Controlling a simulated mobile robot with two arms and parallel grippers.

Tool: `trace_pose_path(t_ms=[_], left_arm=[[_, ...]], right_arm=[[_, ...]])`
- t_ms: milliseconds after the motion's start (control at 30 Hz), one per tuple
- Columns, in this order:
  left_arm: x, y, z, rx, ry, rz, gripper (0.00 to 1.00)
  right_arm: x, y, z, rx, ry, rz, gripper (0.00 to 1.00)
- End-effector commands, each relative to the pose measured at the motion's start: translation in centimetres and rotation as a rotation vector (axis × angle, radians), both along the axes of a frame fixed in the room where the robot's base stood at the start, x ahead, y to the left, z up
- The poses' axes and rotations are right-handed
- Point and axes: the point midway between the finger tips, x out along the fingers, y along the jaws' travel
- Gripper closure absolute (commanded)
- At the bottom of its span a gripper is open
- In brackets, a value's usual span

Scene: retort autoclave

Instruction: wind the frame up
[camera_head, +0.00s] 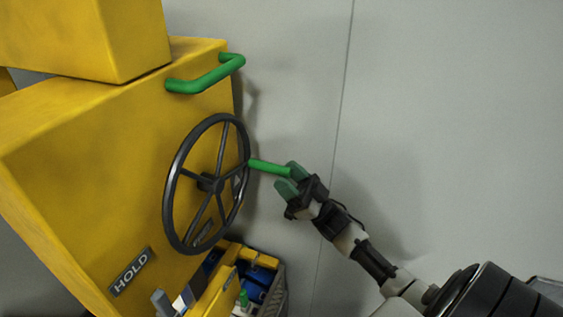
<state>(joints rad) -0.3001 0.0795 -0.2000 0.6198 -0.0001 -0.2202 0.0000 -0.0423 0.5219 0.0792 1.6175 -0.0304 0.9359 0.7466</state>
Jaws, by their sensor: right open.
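A black spoked handwheel (209,183) is mounted on the side of a yellow frame (90,190). A green crank handle (268,167) sticks out from the wheel's right rim. My right gripper (290,178) comes in from the lower right, and its green-tipped fingers are open at the outer end of the handle, one on either side. Whether the fingers touch the handle is hard to tell. My left gripper does not show.
A green bar handle (207,77) is fixed to the frame's upper edge. A bin (277,291) with blue and yellow items stands below. A grey wall (450,120) is behind.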

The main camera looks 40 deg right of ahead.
Motion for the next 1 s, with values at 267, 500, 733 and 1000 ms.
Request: trace_pose_path(t_ms=[267, 500, 733, 1000], left_arm=[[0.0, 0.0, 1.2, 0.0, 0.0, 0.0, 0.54], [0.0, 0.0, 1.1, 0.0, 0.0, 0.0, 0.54], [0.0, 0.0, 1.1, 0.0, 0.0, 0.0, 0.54], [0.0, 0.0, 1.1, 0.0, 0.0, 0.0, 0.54]], right_arm=[[1.5, 1.0, 1.7, 0.001, 0.002, -0.001, 0.49], [1.5, 1.0, 1.7, 0.0, 0.002, -0.001, 0.49], [1.5, 1.0, 1.7, 0.0, 0.001, -0.001, 0.8], [1.5, 1.0, 1.7, 0.001, 0.001, -0.001, 1.0]])
